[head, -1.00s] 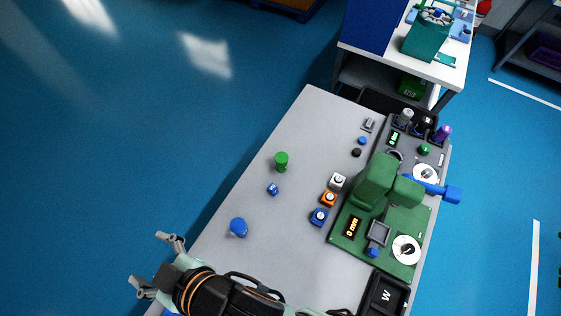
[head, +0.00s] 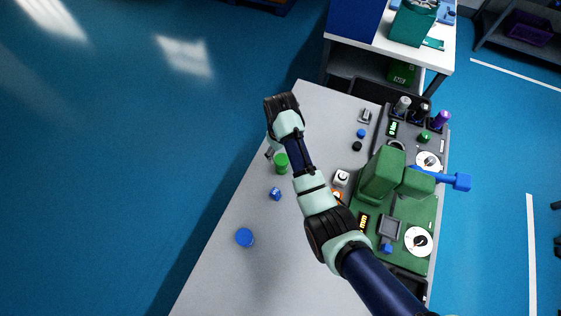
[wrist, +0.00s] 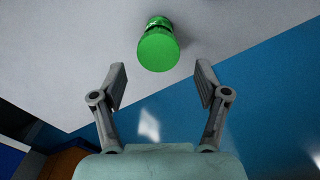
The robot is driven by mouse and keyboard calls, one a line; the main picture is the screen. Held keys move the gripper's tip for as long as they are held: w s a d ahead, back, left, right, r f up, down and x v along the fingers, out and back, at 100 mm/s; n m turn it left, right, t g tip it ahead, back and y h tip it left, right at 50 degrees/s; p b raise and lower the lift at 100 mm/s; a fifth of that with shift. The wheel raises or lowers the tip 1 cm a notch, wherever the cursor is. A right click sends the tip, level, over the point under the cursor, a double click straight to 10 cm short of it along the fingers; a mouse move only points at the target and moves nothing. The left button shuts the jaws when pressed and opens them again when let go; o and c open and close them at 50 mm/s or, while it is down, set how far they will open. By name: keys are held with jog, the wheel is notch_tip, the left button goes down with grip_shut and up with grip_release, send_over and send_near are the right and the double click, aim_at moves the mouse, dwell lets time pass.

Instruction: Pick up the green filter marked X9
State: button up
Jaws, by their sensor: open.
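A green cylindrical filter (head: 281,163) stands on the grey table near its left edge. Any marking on it is too small to read. In the wrist view the green filter (wrist: 158,46) shows its round end just beyond the space between the two fingers. My gripper (wrist: 160,78) is open and empty, with a finger on each side of that space, apart from the filter. In the head view my gripper (head: 269,153) is partly hidden by the wrist and lies just left of the filter.
Open blue floor lies left of the table.

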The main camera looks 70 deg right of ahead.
aim_at(282, 159)
jog(key=shift+s+f+b, duration=0.2)
jog(key=shift+f+b, duration=0.15)
jog(key=shift+f, duration=1.15)
notch_tip(282, 159, down, 5)
jog(key=shift+b, duration=0.75)
jog(key=c, duration=1.2)
